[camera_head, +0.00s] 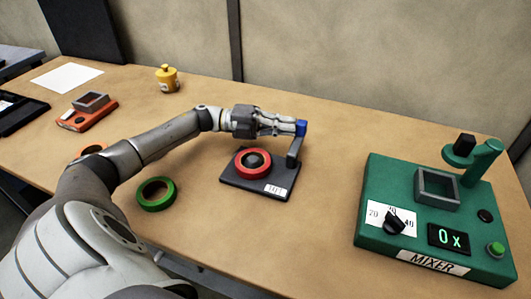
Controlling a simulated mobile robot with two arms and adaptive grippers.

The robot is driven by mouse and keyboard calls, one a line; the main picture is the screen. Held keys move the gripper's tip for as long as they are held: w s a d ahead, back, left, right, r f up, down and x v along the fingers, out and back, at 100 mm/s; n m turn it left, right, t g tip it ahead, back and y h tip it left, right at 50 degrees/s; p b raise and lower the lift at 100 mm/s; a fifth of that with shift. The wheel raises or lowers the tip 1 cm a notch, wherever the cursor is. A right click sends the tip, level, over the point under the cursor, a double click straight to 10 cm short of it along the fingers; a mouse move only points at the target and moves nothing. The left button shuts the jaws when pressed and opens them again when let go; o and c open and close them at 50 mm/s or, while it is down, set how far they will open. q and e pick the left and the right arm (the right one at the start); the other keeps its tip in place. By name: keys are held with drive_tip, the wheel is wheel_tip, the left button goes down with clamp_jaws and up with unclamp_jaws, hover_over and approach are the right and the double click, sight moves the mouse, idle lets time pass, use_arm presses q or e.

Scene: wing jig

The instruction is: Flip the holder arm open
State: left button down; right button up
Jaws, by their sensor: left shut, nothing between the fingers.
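The holder is a dark flat base (232,180) on the table, with a red ring (243,166) around a dark round centre on top. My left gripper (292,128) reaches in from the left above the base. My right gripper does not show.
A green mixer (375,240) stands at the right. A green ring (155,205) lies left of the holder, and an orange ring (93,149) is partly behind my arm. An orange device (77,122), a yellow container (167,84) and white paper (66,77) are farther back.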

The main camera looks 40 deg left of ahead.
use_arm(q)
drive_tip(key=shift+r, duration=0.1)
drive_tip(key=shift+s+a, duration=0.15)
drive_tip(key=shift+a, duration=0.3)
drive_tip(key=v, duration=1.1)
drive_tip(key=shift+s, duration=0.15)
